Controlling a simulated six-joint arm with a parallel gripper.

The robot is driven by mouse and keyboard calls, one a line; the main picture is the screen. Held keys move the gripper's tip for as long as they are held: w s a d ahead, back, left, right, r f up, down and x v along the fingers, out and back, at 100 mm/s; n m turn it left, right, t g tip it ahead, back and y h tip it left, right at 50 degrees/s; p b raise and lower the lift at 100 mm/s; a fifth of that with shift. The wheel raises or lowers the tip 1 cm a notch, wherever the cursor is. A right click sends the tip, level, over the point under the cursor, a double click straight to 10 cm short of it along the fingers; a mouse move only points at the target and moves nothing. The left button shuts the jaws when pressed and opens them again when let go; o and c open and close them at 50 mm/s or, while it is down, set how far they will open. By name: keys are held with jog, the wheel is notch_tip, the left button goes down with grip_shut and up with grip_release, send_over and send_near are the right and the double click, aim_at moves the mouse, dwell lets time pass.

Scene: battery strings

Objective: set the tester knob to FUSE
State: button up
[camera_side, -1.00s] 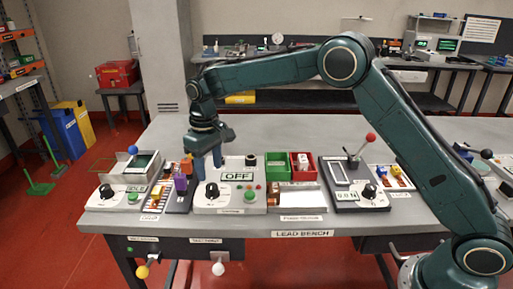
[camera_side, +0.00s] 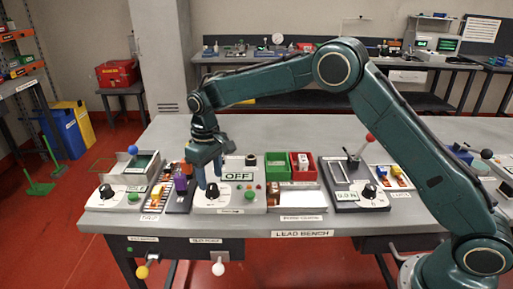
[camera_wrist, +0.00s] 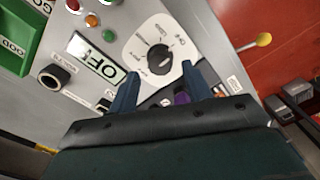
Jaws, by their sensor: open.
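The tester (camera_side: 231,207) is a light grey box on the bench with a display (camera_side: 238,176) that reads OFF. Its black knob (camera_side: 212,190) sits at the box's front left. My gripper (camera_side: 209,179) is open and points down above the knob. In the wrist view the fingertips (camera_wrist: 160,72) stand on either side of the knob's near edge, with nothing between them. I cannot tell whether they touch it.
The tester's green button (camera_side: 249,195) is right of the knob. A fuse rack with a purple block (camera_side: 181,184) stands close on the left. Green (camera_side: 276,166) and red (camera_side: 302,164) bins are to the right. A red-topped lever (camera_side: 370,137) stands farther right.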

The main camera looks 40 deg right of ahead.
aim_at(212, 186)
jog(key=shift+f, duration=1.55)
jog(key=c, duration=0.8)
jog(key=n, duration=0.4)
jog(key=shift+n, duration=0.9)
